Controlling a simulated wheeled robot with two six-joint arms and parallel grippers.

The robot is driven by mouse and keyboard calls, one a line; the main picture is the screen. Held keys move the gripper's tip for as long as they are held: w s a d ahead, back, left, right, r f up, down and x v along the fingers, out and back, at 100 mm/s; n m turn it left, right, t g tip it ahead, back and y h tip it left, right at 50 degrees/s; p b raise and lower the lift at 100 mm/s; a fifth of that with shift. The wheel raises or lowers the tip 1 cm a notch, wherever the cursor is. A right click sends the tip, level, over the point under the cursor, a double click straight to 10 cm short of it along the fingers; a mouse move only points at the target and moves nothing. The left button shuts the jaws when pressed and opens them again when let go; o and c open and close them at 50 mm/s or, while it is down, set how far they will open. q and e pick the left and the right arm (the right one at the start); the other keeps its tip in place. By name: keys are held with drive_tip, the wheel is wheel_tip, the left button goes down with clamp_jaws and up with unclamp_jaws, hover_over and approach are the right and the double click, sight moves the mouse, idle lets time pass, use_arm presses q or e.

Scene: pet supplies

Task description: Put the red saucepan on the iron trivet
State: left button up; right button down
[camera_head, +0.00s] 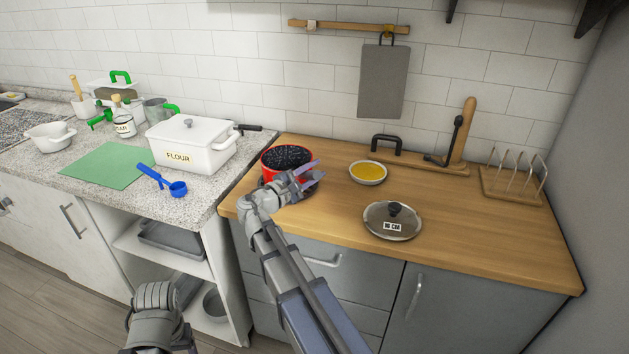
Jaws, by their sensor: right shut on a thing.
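The red saucepan (264,159) stands near the left end of the wooden counter, with a dark, speckled filling inside. My right gripper (308,178) is at the saucepan's right front side, its fingers shut by the rim; the exact grip point is hard to see. The gripper and wrist hide the pan's front and lower side. A small dark edge shows beside the fingers; I cannot tell whether it is the iron trivet or part of the pan. I cannot clearly make out the trivet.
Right of the pan are a bowl of yellow contents (367,172), a glass lid (393,221) and a toast rack (512,184). A white flour bin (190,146) and blue scoop (163,182) are on the left counter. The wooden counter's front right is clear.

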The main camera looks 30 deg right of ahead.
drive_tip(key=shift+f, duration=0.35)
drive_tip(key=c, duration=0.6)
unclamp_jaws()
drive_tip(key=v, duration=1.2)
